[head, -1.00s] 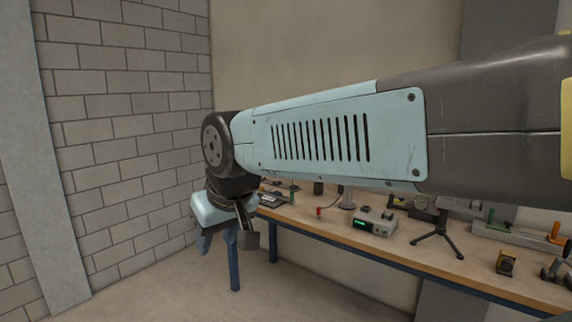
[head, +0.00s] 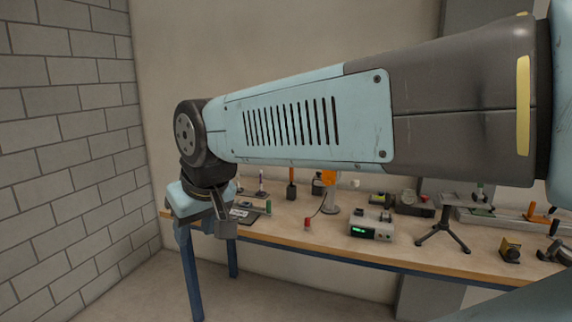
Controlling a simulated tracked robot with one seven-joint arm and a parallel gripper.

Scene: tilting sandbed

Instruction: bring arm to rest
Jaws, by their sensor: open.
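My arm reaches across the picture from the right edge to the left, with a light blue vented cover on its long link. My gripper (head: 205,240) hangs down at its left end, fingers pointing down. It is open, and nothing shows between its fingers. In the picture it overlaps the left end of the workbench (head: 330,245); I cannot tell how far in front of the bench it is.
The bench carries a grey instrument with a green display (head: 371,226), a black tripod stand (head: 442,238), a small red item (head: 307,223), an orange-topped lamp (head: 330,195) and a small yellow-black block (head: 510,250). A block wall (head: 60,130) stands at left.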

